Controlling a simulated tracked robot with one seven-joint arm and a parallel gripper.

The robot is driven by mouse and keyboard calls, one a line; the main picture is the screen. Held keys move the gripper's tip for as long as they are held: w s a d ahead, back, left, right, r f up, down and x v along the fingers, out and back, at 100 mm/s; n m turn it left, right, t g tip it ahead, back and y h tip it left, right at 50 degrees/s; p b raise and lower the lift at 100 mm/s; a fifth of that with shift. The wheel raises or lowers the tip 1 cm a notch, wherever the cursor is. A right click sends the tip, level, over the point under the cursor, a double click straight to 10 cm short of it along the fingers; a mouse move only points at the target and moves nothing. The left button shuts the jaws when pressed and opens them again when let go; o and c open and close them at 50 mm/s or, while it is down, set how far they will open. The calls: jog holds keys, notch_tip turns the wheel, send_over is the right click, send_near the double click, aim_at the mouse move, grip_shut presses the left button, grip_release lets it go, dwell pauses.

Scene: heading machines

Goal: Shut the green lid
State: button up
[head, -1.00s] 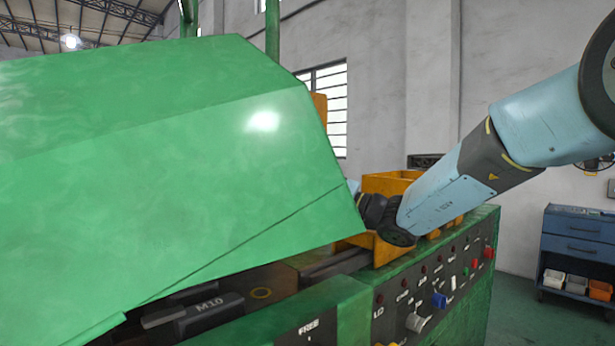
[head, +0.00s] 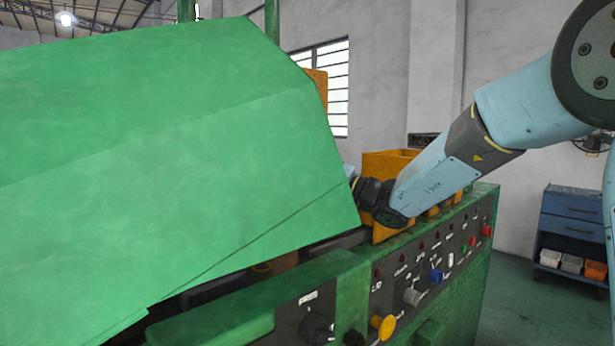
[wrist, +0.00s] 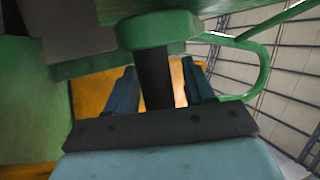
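The green lid (head: 170,160) fills the left of the head view, tilted over the green machine bed. A dark, narrow gap shows between its lower edge and the bed's front rim (head: 250,300). My arm reaches in from the right, and its wrist passes behind the lid's right edge, so my gripper is hidden in the head view. In the wrist view, my gripper's (wrist: 160,88) two blue-grey fingers stand apart. A dark post (wrist: 155,75) under a round green cap (wrist: 158,30) shows between them. I cannot tell whether the fingers touch it.
An orange box (head: 388,163) stands on the bed beside my wrist. A control panel (head: 430,260) with knobs and buttons runs along the front. A blue tool cart (head: 570,230) stands at the right. A green tube loop (wrist: 260,70) shows in the wrist view.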

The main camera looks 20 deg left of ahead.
jog(key=v, duration=1.4)
jog(key=shift+f, duration=0.15)
jog(key=shift+w+a, duration=0.1)
jog(key=shift+a, duration=0.05)
jog(key=shift+c, duration=0.4)
